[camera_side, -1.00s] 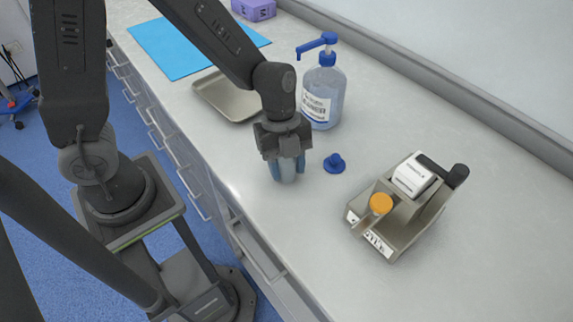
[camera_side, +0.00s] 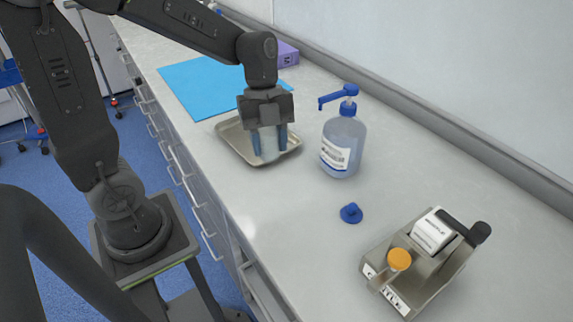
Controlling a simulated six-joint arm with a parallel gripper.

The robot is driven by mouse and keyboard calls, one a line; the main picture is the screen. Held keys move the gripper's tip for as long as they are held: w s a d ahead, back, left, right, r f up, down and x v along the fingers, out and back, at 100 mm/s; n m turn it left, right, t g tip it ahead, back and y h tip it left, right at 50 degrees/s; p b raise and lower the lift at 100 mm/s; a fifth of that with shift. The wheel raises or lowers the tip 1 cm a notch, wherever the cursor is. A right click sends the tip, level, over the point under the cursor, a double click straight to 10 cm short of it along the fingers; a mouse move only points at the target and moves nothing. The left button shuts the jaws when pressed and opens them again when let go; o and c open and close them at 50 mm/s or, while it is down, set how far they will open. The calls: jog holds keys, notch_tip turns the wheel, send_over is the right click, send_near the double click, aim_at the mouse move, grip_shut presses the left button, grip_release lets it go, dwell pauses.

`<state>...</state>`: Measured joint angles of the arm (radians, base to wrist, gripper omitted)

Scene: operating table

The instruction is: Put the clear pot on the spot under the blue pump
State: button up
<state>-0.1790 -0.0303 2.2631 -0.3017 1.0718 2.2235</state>
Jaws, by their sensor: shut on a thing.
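My gripper (camera_side: 269,146) is shut on the clear pot (camera_side: 270,152), which is upright between the two blue fingers. In the picture the pot overlaps the metal tray (camera_side: 230,128); I cannot tell whether it touches the tray or hangs above it. The blue pump (camera_side: 344,98) tops a clear bottle (camera_side: 341,150) with a white label, standing to the right of my gripper. Its spout points left, towards my gripper. The spot under the spout looks like bare counter. A small blue cap (camera_side: 351,213) lies on the counter in front of the bottle.
A metal device (camera_side: 425,265) with an orange knob and a white label block stands at the front right. A blue mat (camera_side: 200,85) and a purple box (camera_side: 287,54) lie behind the tray. The counter between bottle and device is mostly clear.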

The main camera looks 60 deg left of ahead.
jog(key=shift+w+a+r+n+t, duration=0.15)
jog(key=shift+w+a+n+t, duration=0.15)
jog(key=shift+a+n, duration=0.55)
jog(key=w+a+n+t+y, duration=0.25)
jog(key=w+a+n, duration=0.2)
jog(key=n, duration=1.05)
jog(key=n+t, duration=0.1)
jog(key=n, duration=0.4)
send_over(317, 177)
jog(key=shift+y, duration=0.35)
jog(key=f, duration=0.4)
jog(key=s+f, duration=0.1)
jog(key=f, duration=0.1)
jog(key=shift+f, duration=2.35)
jog(key=shift+f, duration=0.1)
jog(key=o, duration=0.9)
jog(key=shift+o, duration=0.2)
